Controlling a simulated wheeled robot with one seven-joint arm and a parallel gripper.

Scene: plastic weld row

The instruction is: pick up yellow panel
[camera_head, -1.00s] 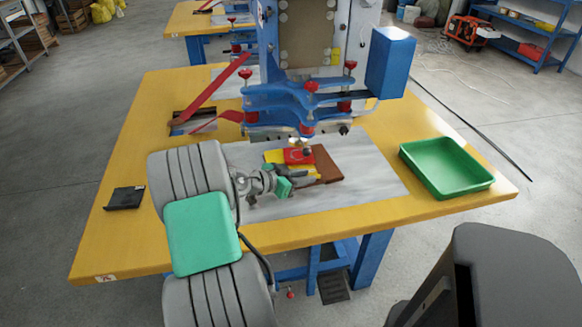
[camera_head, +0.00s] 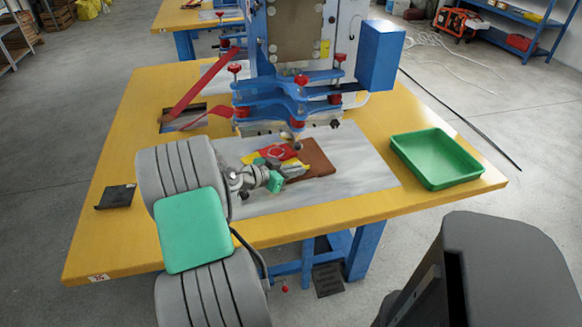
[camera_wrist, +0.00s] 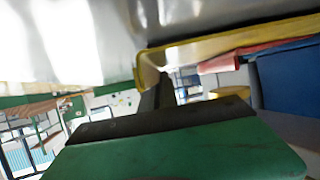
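The yellow panel (camera_head: 257,161) is at the press's work surface in the head view, with a red piece (camera_head: 282,152) on its top. It looks tilted and partly hidden by my gripper (camera_head: 290,171). In the wrist view the panel's yellow edge (camera_wrist: 235,40) crosses close above, at the tip of a dark finger (camera_wrist: 160,98). My gripper appears shut on the panel's near edge; the other finger is hard to make out. A brown panel (camera_head: 320,160) lies flat just right of the yellow panel.
The blue press (camera_head: 290,95) with red knobs stands right behind the panels. A green tray (camera_head: 438,182) is on the right of the yellow table (camera_head: 110,230). A small black holder (camera_head: 116,197) is at the left. The grey plate (camera_head: 350,185) in front is clear.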

